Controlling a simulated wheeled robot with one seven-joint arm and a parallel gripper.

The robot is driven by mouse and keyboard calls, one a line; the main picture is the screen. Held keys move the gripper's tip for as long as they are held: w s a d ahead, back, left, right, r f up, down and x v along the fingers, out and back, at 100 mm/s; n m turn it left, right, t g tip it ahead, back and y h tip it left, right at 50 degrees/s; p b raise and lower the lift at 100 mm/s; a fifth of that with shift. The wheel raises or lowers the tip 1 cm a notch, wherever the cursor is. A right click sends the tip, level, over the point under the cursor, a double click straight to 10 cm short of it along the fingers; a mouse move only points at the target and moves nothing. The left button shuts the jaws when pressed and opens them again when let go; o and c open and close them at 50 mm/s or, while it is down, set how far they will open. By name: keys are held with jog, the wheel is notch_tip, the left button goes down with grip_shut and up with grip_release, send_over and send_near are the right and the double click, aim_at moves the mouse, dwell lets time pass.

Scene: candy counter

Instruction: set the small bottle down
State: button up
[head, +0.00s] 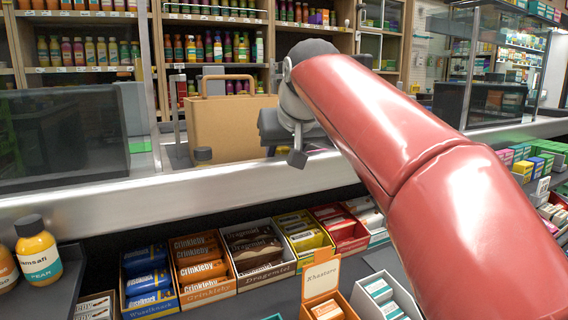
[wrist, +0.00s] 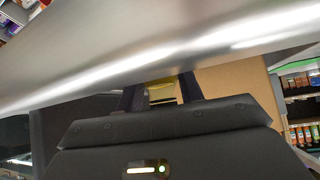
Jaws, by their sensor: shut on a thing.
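My gripper (wrist: 161,94) is shut on the small bottle (wrist: 162,90), whose yellowish side shows between the two dark fingers in the wrist view. Its far end is hidden by the metal rail there. In the head view my gripper (head: 272,127) is over the counter, behind the bright metal rail (head: 180,187) and beside the right part of a tan bag (head: 235,120). Whether the bottle touches a surface I cannot tell.
Glass panels stand behind the rail. Below it are candy boxes (head: 208,290) and an orange bottle (head: 38,258) at the left. Bottle shelves (head: 90,68) are at the back.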

jog(key=shift+f, duration=0.45)
jog(key=shift+f, duration=0.1)
jog(key=o, duration=1.1)
jog(key=shift+s+r, duration=0.2)
jog(key=shift+r, duration=0.15)
jog(key=p+v, duration=0.2)
jog(key=v, duration=0.8)
jog(key=shift+s+d+r, duration=0.1)
jog(key=shift+s+r, duration=0.35)
jog(key=shift+s, duration=0.05)
